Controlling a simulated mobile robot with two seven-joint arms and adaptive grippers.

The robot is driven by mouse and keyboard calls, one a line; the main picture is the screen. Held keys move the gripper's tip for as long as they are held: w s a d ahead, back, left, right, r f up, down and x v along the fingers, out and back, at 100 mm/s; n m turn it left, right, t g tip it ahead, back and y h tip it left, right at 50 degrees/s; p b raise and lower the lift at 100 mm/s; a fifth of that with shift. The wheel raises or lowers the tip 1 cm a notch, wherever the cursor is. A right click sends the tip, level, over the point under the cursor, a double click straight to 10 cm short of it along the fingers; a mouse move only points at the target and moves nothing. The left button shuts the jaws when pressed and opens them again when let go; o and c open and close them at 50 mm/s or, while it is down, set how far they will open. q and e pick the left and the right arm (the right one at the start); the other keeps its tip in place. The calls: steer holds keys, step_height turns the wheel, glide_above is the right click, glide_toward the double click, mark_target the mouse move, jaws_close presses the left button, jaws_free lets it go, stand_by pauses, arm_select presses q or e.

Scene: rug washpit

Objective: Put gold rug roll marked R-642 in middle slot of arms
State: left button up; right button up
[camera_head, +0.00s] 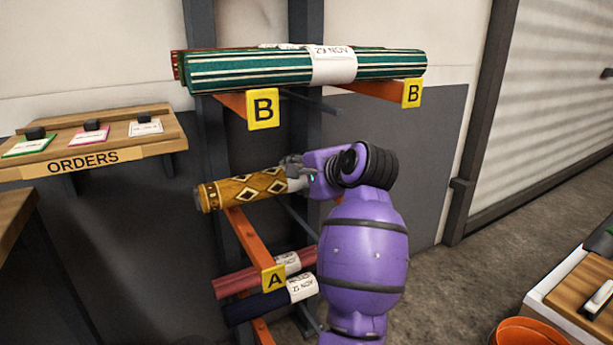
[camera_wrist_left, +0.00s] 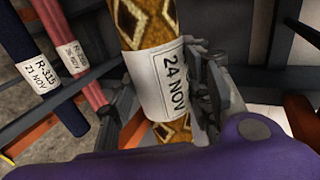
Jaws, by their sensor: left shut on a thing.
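The gold rug roll (camera_head: 245,188) with brown and cream diamonds lies level in the head view, over the rear part of the orange arm marked A (camera_head: 250,240). Whether it touches that arm I cannot tell. My left gripper (camera_head: 298,175) is shut around its right part. In the left wrist view, my left gripper (camera_wrist_left: 165,95) has a finger on each side of the gold roll (camera_wrist_left: 150,22). Its white label (camera_wrist_left: 160,80) reads 24 NOV; the roll number is hidden by a finger. My right gripper is not in view.
Green striped rolls (camera_head: 250,70) lie on the upper arms marked B (camera_head: 380,89). A red roll (camera_head: 240,284) and a navy roll (camera_head: 255,306) lie lower, near the A sign. An ORDERS shelf (camera_head: 130,152) juts out at left. An orange bucket (camera_head: 530,332) is at lower right.

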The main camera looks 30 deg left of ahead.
arm_select(q)
steer(key=shift+f+b, duration=1.25)
steer(key=shift+f, duration=1.1)
steer(key=shift+f, duration=0.15)
steer(key=o, duration=1.7)
steer(key=shift+f, duration=0.15)
steer(key=shift+d, duration=0.1)
steer(key=v, duration=1.2)
